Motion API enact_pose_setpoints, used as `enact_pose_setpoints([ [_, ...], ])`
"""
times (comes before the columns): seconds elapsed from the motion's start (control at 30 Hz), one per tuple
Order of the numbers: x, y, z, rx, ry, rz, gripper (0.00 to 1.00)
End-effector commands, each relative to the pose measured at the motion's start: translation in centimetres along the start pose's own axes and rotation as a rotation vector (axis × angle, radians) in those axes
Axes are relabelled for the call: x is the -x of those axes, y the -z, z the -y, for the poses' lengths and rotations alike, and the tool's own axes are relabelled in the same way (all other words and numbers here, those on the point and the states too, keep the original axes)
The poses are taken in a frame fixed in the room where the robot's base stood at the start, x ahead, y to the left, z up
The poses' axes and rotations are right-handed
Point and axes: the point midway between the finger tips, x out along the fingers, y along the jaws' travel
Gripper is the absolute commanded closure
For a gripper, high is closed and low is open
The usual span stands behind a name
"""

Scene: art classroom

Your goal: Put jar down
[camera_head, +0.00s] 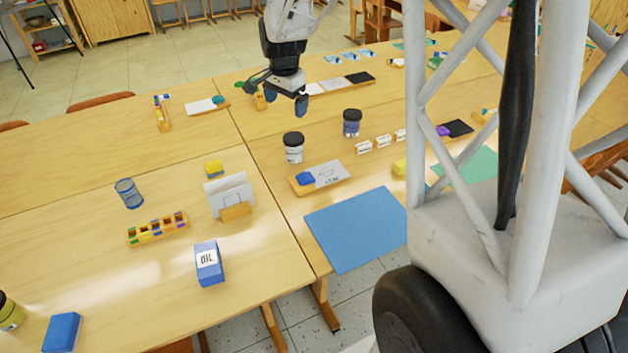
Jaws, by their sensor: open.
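A jar with pale contents and a black lid (293,148) stands upright on the wooden table near the middle of the view. A second jar with blue-purple contents and a black lid (352,123) stands upright to its right. A third jar with yellow-green contents (10,312) is partly cut off at the left edge. My gripper (278,97) points down above and behind the pale jar in the picture. Its fingers are apart, with no jar between them. Its exact height above the table is hard to tell.
A blue mat (358,228) lies at the table's front edge. Near the jars are a tray with a card and blue block (318,178) and small white blocks (383,141). A blue OIL box (209,264), card holder (231,195) and blue cup (129,193) stand on the left table.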

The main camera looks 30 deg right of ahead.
Motion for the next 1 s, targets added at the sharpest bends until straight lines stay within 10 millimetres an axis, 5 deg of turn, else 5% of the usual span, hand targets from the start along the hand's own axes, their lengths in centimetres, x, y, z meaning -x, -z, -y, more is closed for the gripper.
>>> enact_pose_setpoints([
  [0.5, 7.8, -10.0, -9.7, 0.407, 0.049, -0.044, 0.0],
  [1.0, 10.7, -18.7, -20.2, 0.8, 0.082, -0.099, 0.0],
])
